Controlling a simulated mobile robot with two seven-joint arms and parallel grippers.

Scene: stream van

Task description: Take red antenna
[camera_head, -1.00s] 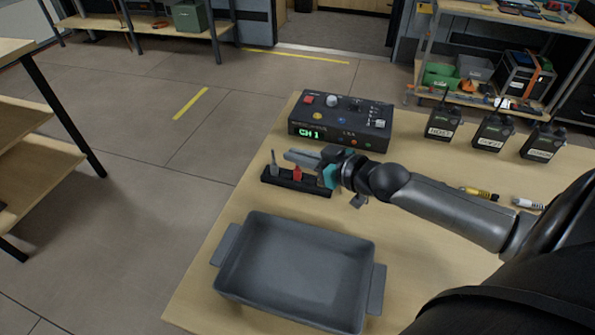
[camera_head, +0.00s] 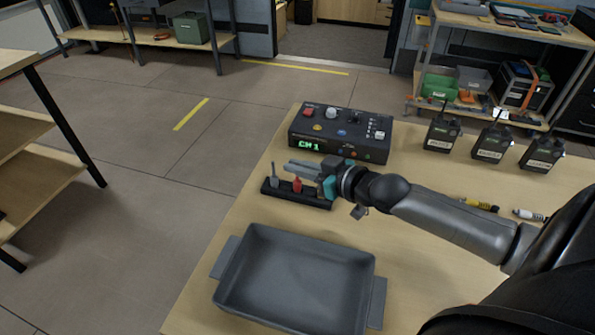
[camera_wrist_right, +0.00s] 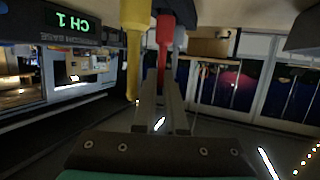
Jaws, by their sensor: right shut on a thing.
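The red antenna (camera_head: 297,185) stands in a dark narrow rack (camera_head: 319,203) on the wooden table, its upper part covered by my right gripper (camera_head: 292,169) in the head view. In the right wrist view the red antenna (camera_wrist_right: 164,42) runs between the two fingers of my right gripper (camera_wrist_right: 160,88), which is shut on it. A yellow antenna (camera_wrist_right: 134,45) is close beside it there. A grey antenna (camera_head: 272,182) stands at the rack's left end. My left gripper is not in view.
A control box (camera_head: 342,130) reading CH 1 sits just behind the rack. A grey tray (camera_head: 240,287) is in front. Several radios (camera_head: 490,141) and cable plugs (camera_head: 478,205) are at the right. Bare table lies between the tray and my right arm.

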